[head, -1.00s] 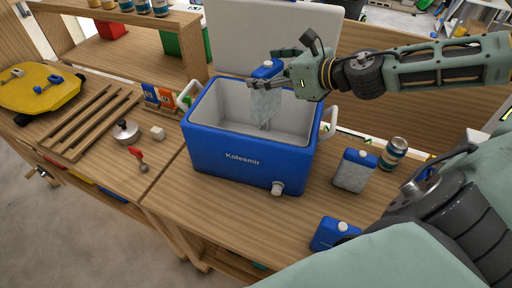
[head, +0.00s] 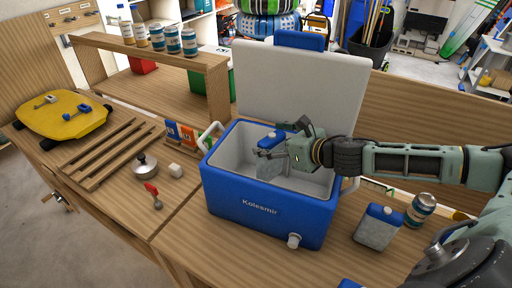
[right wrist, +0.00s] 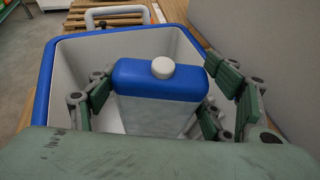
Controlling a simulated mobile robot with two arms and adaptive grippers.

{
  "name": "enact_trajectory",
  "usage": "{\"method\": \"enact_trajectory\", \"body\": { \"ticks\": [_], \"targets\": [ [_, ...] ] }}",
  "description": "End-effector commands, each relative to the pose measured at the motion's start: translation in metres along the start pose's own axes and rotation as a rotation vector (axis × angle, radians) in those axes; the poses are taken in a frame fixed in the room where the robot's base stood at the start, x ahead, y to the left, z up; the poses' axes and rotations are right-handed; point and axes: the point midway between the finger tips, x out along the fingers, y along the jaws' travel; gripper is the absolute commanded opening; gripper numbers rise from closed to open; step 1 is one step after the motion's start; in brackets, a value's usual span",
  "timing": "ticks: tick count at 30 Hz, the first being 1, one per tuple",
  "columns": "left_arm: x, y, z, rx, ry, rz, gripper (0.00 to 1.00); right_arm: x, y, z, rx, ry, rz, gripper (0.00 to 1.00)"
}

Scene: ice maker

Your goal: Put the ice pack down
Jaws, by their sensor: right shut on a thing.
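My right gripper (head: 272,153) is shut on an ice pack (head: 268,168) with a blue top and a pale body. The pack is upright inside the open blue cooler (head: 265,212), below its rim. In the right wrist view the ice pack (right wrist: 160,85) shows its blue top and white cap between the fingers (right wrist: 165,100). Whether its base touches the cooler's floor is hidden. A second ice pack (head: 377,228) stands on the bench right of the cooler. A blue corner of another pack (head: 350,284) shows at the bottom edge. My left gripper is not in view.
The cooler's white lid (head: 300,85) stands open behind it. A can (head: 420,208) stands at the right. Bench in front-left is clear.

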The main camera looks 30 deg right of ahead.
Motion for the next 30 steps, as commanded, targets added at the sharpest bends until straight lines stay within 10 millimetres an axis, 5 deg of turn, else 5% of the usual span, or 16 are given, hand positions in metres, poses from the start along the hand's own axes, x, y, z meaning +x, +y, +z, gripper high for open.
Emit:
{"method": "enact_trajectory", "body": {
  "ticks": [12,30],
  "targets": [
    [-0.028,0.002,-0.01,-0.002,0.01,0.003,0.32,0.066,0.006,-0.006,-0.001,-0.005,0.002,0.14],
    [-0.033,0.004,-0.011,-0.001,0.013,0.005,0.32,0.087,0.005,-0.046,-0.005,-0.003,0.0,0.14]
  ]
}}
